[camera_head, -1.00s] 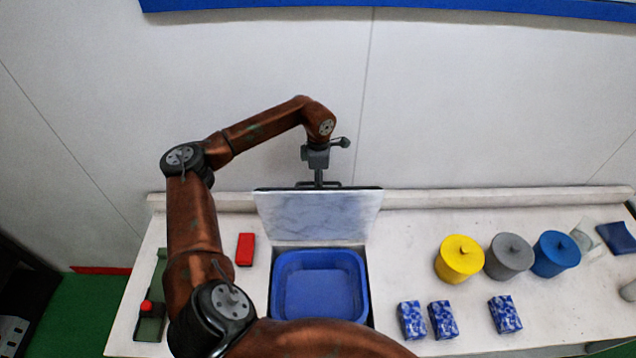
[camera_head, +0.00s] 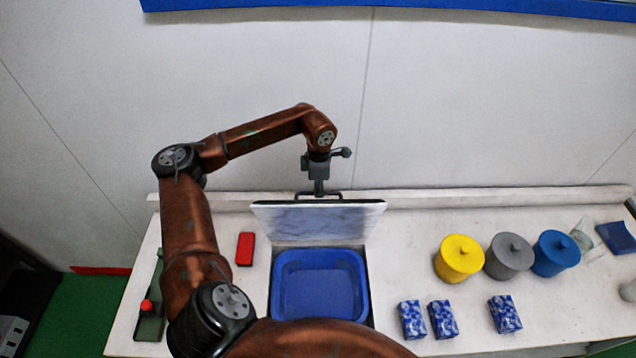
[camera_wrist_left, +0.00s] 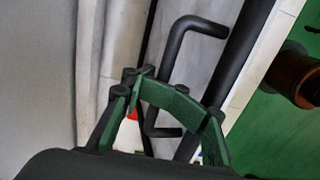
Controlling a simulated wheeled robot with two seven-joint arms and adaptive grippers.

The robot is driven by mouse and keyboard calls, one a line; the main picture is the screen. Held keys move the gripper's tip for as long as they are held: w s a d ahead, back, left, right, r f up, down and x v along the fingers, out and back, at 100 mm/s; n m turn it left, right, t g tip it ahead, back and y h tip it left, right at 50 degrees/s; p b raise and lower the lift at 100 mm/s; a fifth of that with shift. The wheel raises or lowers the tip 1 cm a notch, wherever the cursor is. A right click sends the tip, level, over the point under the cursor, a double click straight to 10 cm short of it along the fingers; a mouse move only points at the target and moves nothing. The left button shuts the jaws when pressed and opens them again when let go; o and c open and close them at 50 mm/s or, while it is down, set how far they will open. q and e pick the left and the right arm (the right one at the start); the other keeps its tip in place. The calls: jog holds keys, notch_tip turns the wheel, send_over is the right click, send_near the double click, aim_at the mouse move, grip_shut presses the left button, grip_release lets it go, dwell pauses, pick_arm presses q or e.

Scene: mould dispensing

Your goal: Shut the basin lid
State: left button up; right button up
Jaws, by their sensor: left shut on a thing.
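The basin lid (camera_head: 318,222) stands raised on its edge behind the blue basin (camera_head: 318,285). Its pale marbled face points toward the basin, and its top edge leans forward. The basin is open and looks empty. My left gripper (camera_head: 319,192) is behind the lid's top edge, shut on the lid's dark handle (camera_head: 337,194). In the left wrist view the handle (camera_wrist_left: 181,48) is a bent black bar, with the green fingers of my left gripper (camera_wrist_left: 172,98) around it. The exact grip contact is partly hidden. My right gripper is not in view.
A red block (camera_head: 245,249) lies left of the basin. A low ledge (camera_head: 480,197) runs along the table's back, before the wall.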

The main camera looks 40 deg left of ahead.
pick_arm(q)
jog(key=shift+s+f, duration=0.15)
jog(key=shift+f, duration=0.15)
jog(key=shift+o, duration=0.3)
jog(key=shift+s+d+f+b, duration=0.2)
jog(key=shift+s+d, duration=0.4)
jog(key=shift+s, duration=0.15)
jog(key=shift+s+d+f+b, duration=0.15)
jog(key=shift+s+d+b, duration=0.05)
jog(key=shift+s+d, duration=0.5)
jog(key=shift+s, duration=0.15)
